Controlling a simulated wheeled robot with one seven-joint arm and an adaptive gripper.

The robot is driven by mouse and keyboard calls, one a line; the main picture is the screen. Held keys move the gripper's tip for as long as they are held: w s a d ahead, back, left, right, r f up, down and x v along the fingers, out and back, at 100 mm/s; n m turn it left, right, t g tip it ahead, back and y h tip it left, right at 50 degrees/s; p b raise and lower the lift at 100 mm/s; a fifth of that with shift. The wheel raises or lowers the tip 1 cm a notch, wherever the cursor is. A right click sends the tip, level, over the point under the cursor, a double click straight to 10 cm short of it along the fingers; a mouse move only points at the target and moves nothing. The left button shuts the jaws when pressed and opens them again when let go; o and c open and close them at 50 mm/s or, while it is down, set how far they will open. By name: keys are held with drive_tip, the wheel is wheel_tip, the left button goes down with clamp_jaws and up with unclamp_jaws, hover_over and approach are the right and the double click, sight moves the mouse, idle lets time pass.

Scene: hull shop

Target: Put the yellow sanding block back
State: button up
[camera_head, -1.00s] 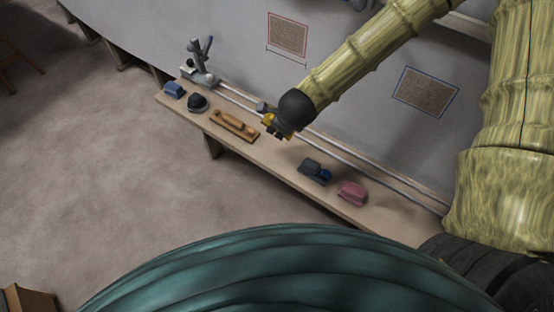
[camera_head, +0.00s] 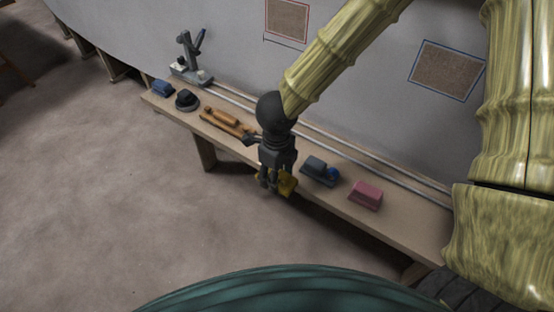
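The yellow sanding block (camera_head: 286,184) is at the fingers of my gripper (camera_head: 272,184) in the head view. My gripper points down and appears shut on the block. It holds the block around the front edge of the long wooden shelf (camera_head: 400,220); the block looks clear of the shelf top, though the exact height is hard to tell. The gripper's fingers hide part of the block. My wrist and forearm cover a stretch of the shelf between the wooden plane-like tool and the grey-blue tool.
On the shelf, left to right, are a blue block (camera_head: 163,87), a black round tool (camera_head: 187,100), a wooden tool (camera_head: 227,122), a grey-blue tool (camera_head: 320,170) and a pink block (camera_head: 366,194). A grey clamp-like device (camera_head: 190,62) stands at the back left. Metal rails run behind.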

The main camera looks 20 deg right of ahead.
drive_tip(key=shift+a+f, duration=0.15)
drive_tip(key=shift+f, duration=0.15)
drive_tip(key=w+d, duration=0.1)
drive_tip(key=w, duration=0.4)
drive_tip(key=w+d+f, duration=0.1)
drive_tip(key=w+d, duration=0.1)
drive_tip(key=w, duration=0.3)
drive_tip(key=w+d, duration=0.2)
drive_tip(key=w, duration=0.2)
drive_tip(key=shift+w+f+b, duration=0.2)
drive_tip(key=shift+w+b, duration=0.1)
drive_tip(key=shift+w, duration=0.1)
wheel_tip(320, 180, down, 4)
drive_tip(key=shift+r+b, duration=0.2)
drive_tip(key=shift+b, duration=0.2)
drive_tip(key=o, duration=1)
drive_tip(key=shift+c, duration=0.2)
drive_tip(key=shift+r, duration=0.1)
wheel_tip(320, 180, up, 12)
drive_tip(key=p, duration=0.2)
